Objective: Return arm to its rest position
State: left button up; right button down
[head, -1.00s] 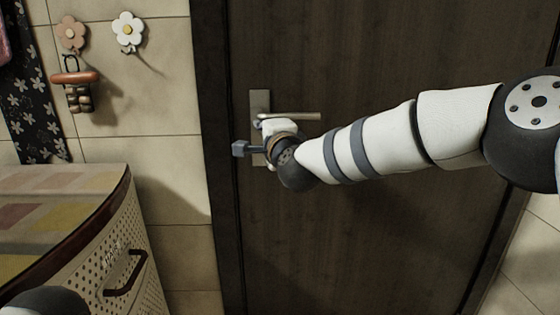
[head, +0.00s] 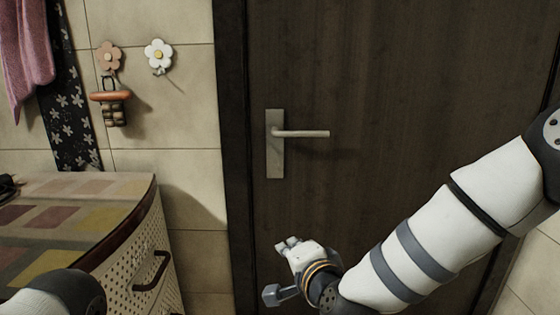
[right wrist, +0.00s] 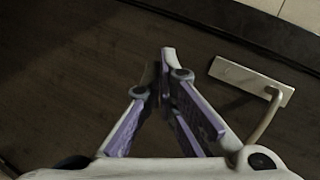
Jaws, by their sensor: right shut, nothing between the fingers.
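My right arm reaches in from the right in the head view. Its gripper (head: 287,245) is below the door handle (head: 301,133), apart from it, in front of the dark door (head: 400,90). In the right wrist view the gripper's fingers (right wrist: 166,62) come together at the tips with nothing between them. The handle's plate (right wrist: 252,82) shows there to the right of the fingers, with its lever reaching down behind the gripper body. The door looks closed. Of my left arm only a rounded dark and white part shows at the bottom left; its gripper is out of view.
A perforated hamper (head: 150,255) with a patterned top (head: 125,186) stands at the left. Flower hooks (head: 159,54) and a hanging brush (head: 110,97) are on the tiled wall. A pink towel (head: 28,55) hangs at the upper left. The door frame (head: 234,150) runs beside the handle.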

jog(key=s+d+f+n+g+h+p, duration=0.1)
jog(key=s+d+f+n+g, duration=0.3)
jog(key=s+f, duration=0.75)
jog(key=s+d+f+n+g+h, duration=0.15)
jog(key=s+d+f+g, duration=0.4)
jog(key=s+f, duration=0.65)
pick_arm(q)
jog(key=w+r+t+p, duration=0.1)
jog(key=w+r, duration=0.1)
jog(key=shift+w+r, duration=0.3)
pick_arm(e)
jog(key=s+d+n+g, duration=0.2)
jog(key=s+d, duration=0.3)
jog(key=s, duration=0.8)
jog(key=s+d+f+n+g+h, duration=0.1)
jog(key=s+d+n+g, duration=0.2)
jog(key=s, duration=1)
jog(key=d+g, duration=0.1)
jog(key=d, duration=0.2)
jog(key=shift+n+h, duration=0.25)
